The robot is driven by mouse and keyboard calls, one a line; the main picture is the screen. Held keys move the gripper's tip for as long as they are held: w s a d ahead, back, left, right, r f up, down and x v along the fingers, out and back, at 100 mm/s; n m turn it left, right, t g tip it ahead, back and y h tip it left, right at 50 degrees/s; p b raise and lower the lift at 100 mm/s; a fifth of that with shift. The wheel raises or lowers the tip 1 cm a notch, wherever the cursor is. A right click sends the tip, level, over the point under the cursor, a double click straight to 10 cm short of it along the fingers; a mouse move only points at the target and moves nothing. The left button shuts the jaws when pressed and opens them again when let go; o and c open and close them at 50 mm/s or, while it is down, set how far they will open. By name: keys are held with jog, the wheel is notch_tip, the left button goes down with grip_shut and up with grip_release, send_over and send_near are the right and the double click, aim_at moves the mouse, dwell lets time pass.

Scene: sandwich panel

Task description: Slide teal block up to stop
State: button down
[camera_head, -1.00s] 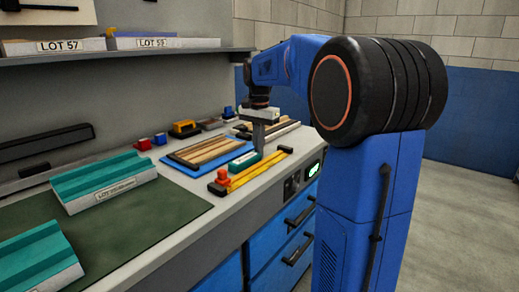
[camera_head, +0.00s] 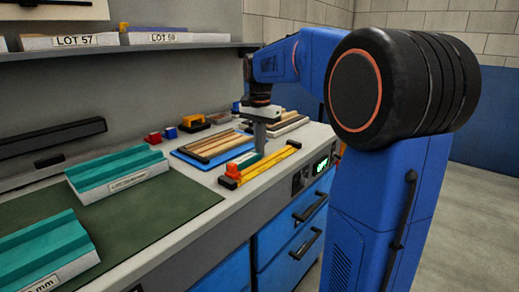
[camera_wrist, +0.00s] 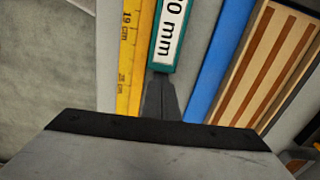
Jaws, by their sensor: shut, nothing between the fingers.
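The teal block (camera_head: 244,160) lies along the inner side of a yellow ruler (camera_head: 266,163) on the bench. Its near end is close to or behind the orange-red stop (camera_head: 232,170) at the ruler's near end; I cannot tell whether they touch. In the wrist view the teal block (camera_wrist: 172,38) shows a white label ending in "0 mm", beside the ruler (camera_wrist: 133,60). My gripper (camera_head: 260,148) is shut and empty, with its fingertips down at the block's far end. In the wrist view the fingertips (camera_wrist: 160,78) meet or nearly meet that end. The stop is not in the wrist view.
A blue tray with wooden strips (camera_head: 212,148) lies just beside the block. Teal grooved blocks (camera_head: 118,172) stand on a green mat (camera_head: 150,212) nearer me. Drawer handles (camera_head: 306,245) project from the bench front.

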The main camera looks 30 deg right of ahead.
jog(key=d, duration=0.1)
jog(key=w+d, duration=0.1)
jog(key=d, duration=0.1)
jog(key=shift+w, duration=0.1)
notch_tip(320, 180, up, 10)
